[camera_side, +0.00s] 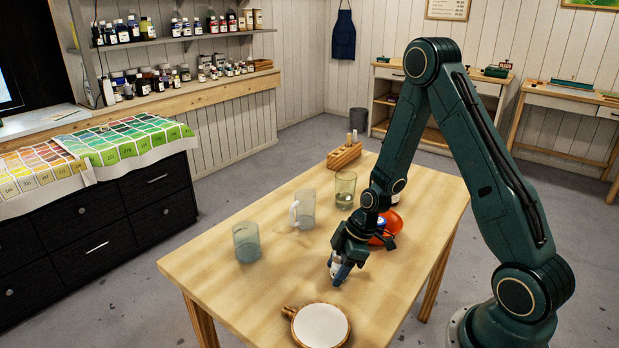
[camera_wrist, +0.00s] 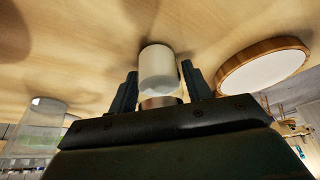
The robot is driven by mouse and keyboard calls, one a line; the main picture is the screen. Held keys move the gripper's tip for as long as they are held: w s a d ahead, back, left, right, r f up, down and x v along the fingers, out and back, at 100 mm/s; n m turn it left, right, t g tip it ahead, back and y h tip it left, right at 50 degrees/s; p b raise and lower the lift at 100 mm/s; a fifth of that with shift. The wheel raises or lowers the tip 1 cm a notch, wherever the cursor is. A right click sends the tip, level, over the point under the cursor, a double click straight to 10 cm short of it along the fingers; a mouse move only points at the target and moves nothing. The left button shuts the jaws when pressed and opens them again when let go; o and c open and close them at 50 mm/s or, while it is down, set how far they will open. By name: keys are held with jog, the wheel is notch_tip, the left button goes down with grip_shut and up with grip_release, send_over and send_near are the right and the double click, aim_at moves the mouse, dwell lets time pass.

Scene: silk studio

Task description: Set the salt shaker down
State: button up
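The salt shaker (camera_wrist: 158,68) is a small white cylinder with a metal band at the end toward my gripper. It sits between the two dark fingers of my gripper (camera_wrist: 160,75), which look closed on its sides. Its free end points at the wooden table (camera_side: 215,285). In the side view the shaker (camera_side: 335,267) shows only partly below my gripper (camera_side: 341,272), low over the table and somewhat tilted. I cannot tell for sure whether its base touches the wood.
A round white-topped wooden board (camera_side: 320,326) lies near the front edge. To the left stand a glass (camera_side: 246,243), a clear mug (camera_side: 303,208) and another glass (camera_side: 345,190). A wooden block (camera_side: 344,156) is farther back. The front-left tabletop is bare.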

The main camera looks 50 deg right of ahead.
jog(key=shift+o, duration=0.9)
jog(key=shift+r, duration=0.2)
jog(key=v, duration=1.2)
